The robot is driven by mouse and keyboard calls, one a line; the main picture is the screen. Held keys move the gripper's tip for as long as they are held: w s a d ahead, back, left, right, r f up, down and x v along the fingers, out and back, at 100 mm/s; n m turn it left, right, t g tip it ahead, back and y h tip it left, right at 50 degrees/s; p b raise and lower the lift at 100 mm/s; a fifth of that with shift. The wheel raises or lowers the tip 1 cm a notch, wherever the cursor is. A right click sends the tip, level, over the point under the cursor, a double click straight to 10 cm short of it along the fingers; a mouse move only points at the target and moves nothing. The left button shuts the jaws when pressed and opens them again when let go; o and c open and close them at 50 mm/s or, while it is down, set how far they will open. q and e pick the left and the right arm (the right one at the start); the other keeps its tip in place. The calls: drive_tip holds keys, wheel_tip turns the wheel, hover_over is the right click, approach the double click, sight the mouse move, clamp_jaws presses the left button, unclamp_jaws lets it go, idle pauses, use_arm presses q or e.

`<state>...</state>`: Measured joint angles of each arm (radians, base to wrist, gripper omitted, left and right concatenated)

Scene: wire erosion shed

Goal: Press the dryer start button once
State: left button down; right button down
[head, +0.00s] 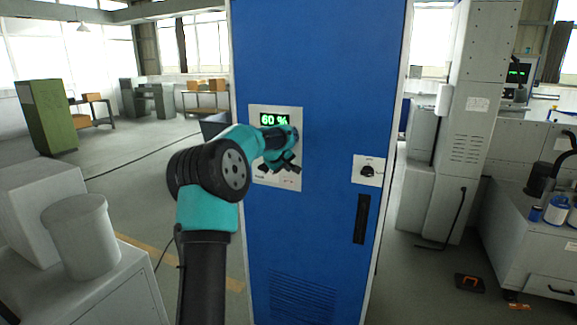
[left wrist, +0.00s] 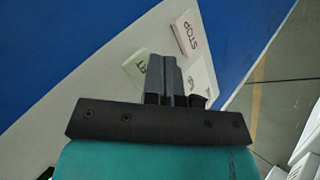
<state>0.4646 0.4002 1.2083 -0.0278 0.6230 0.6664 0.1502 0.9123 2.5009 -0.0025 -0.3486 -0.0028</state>
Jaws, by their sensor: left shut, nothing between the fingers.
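The dryer is a tall blue cabinet (head: 330,80) in the middle of the head view. Its pale control panel (head: 290,111) carries a green display (head: 273,119) reading "60 %". My left gripper (head: 290,168) is shut and empty in front of the panel's lower part. The start button itself is hidden or cannot be made out. I cannot tell whether the fingertips touch the panel. My right gripper is not in view.
A dark rotary switch (head: 368,171) on a white plate and a black handle (head: 361,219) are on the cabinet's right side. A grey bin (head: 80,238) stands on a light cabinet at the left. Open floor lies behind, with a cable across it.

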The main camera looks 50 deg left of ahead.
use_arm(q)
drive_tip(key=shift+s, duration=0.1)
drive_tip(key=shift+s+d, duration=0.3)
drive_tip(key=shift+s, duration=0.35)
drive_tip(key=shift+s, duration=0.1)
drive_tip(key=s, duration=0.1)
drive_tip(key=s+d, duration=0.1)
drive_tip(key=s, duration=0.1)
drive_tip(key=s+d, duration=0.1)
drive_tip(key=shift+s, duration=0.2)
idle(0.4)
drive_tip(key=shift+f, duration=0.1)
idle(0.5)
